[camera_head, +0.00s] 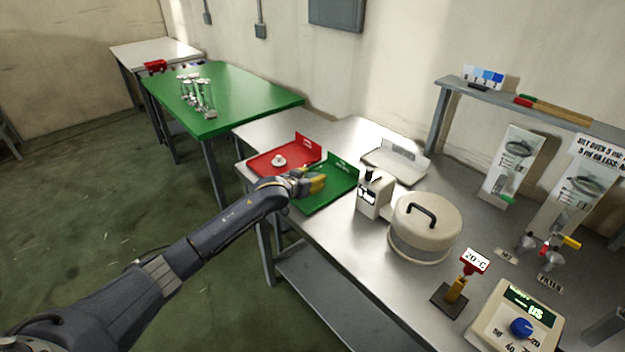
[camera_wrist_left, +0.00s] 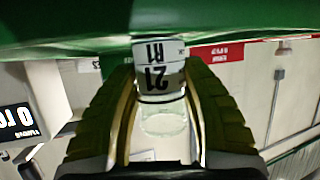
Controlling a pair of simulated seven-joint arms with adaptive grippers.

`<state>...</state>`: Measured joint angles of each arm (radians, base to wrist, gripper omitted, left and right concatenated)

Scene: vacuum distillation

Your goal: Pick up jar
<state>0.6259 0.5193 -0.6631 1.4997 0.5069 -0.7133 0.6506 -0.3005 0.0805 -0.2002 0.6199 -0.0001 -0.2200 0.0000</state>
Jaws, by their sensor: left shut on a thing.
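My left gripper (camera_head: 318,182) is over the green tray (camera_head: 335,190) on the metal bench in the head view. In the left wrist view its two yellow ribbed fingers (camera_wrist_left: 162,115) are shut on a small clear jar (camera_wrist_left: 162,78) with a white label reading "21 R1". The jar sits between the fingertips, close to the green surface (camera_wrist_left: 60,35); I cannot tell whether it touches it. In the head view the jar is hidden by the gripper. My right gripper is in neither view.
A red tray (camera_head: 262,164) with a small white item (camera_head: 279,160) lies left of the green tray. A white tray (camera_head: 405,172), a small white device (camera_head: 374,196) and a round lidded pot (camera_head: 425,232) stand to the right. A green table (camera_head: 240,95) with glassware is behind.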

